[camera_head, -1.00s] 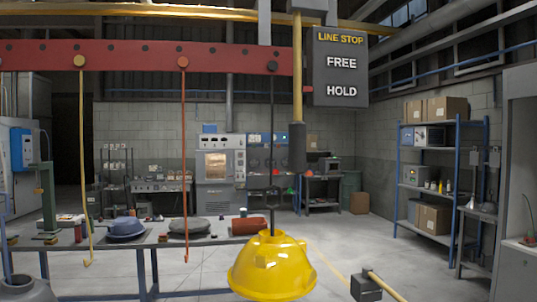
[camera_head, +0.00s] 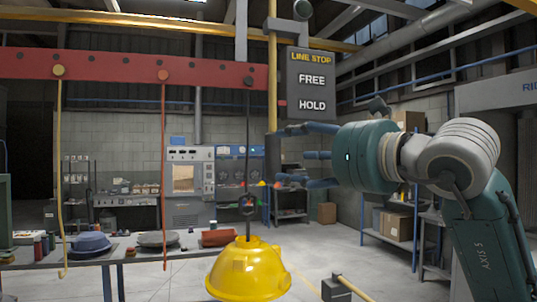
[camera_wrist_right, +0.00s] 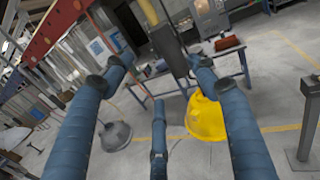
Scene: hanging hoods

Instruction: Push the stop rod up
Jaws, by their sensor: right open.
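The stop rod (camera_head: 272,60) is a yellow vertical bar with a thick dark grip (camera_head: 271,148) at its lower end. It hangs along the left side of the dark LINE STOP sign (camera_head: 311,85), which reads FREE above HOLD. A small red tab beside the rod is level with HOLD. My right gripper (camera_head: 288,155) is open, its fingers pointing left just right of the grip. In the right wrist view the dark grip (camera_wrist_right: 170,48) shows between the two upper fingers, apparently beyond them; contact cannot be told. My left gripper is not in view.
A red overhead beam (camera_head: 120,68) carries a yellow cord, an orange cord and a dark hanger. A yellow hood (camera_head: 248,270) hangs low, below and left of my right gripper. A bench (camera_head: 140,255) with parts stands left. Shelving is behind my arm.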

